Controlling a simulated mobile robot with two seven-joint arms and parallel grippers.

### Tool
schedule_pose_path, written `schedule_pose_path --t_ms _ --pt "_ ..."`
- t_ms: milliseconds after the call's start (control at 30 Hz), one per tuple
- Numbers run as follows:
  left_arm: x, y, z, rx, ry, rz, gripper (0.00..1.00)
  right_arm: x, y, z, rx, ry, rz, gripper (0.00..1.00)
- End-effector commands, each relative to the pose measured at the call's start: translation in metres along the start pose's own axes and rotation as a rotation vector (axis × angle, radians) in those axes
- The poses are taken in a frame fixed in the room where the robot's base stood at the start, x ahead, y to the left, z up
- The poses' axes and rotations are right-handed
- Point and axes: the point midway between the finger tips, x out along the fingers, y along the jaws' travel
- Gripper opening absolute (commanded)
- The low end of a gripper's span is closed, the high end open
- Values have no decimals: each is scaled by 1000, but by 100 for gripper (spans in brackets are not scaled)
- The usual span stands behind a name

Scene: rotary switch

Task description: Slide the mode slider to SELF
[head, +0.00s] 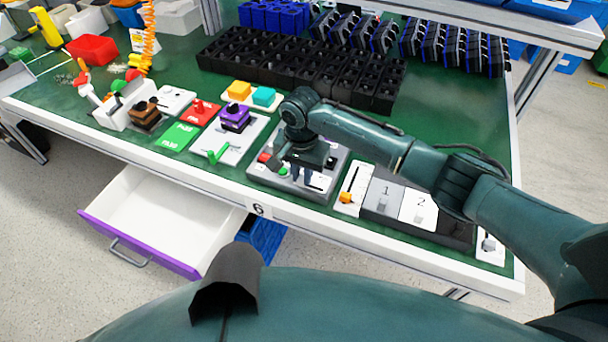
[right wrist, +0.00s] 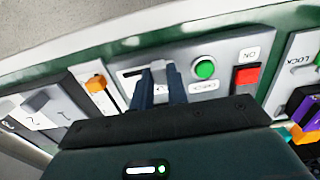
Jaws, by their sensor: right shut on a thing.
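A grey control panel (head: 257,168) sits near the table's front edge; it also shows in the right wrist view (right wrist: 228,55). It carries a green button (right wrist: 205,69), a red switch (right wrist: 246,76) marked ON and a dark slider slot (right wrist: 131,73). My right gripper (head: 302,175) reaches down onto this panel. In the right wrist view its two dark fingers (right wrist: 161,78) are shut on the slider knob at the slot, which they mostly hide. I cannot read a SELF label. My left gripper is not in view.
A white plate with an orange slider (head: 346,197) and a plate with switches 1 and 2 (head: 417,207) lie to the right. A purple knob (head: 235,118) and green lever (head: 217,155) stand left. Black bins (head: 300,70) fill the back. A drawer (head: 160,215) hangs open below.

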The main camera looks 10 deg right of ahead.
Motion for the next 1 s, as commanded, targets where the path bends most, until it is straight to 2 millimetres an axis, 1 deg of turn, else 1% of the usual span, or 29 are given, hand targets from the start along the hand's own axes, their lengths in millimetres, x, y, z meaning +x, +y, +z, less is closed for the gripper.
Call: schedule_pose_path --t_ms 33,67,300,533,667,767,1000 --pt "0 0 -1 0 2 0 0 -3 -3 -2 1 5 -13 0" --pt "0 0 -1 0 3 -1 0 -3 -3 -2 1 5 -13 18" --pt "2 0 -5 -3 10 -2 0 -2 -3 0 0 2 -11 38" --pt "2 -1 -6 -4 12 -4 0 -2 -2 0 -1 1 -8 38" --pt "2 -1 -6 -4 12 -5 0 -9 -2 0 -1 1 -10 38" --pt "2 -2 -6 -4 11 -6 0 -24 -2 0 -2 2 -11 38" --pt "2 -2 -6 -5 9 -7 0 -78 -2 0 -1 3 -12 38"
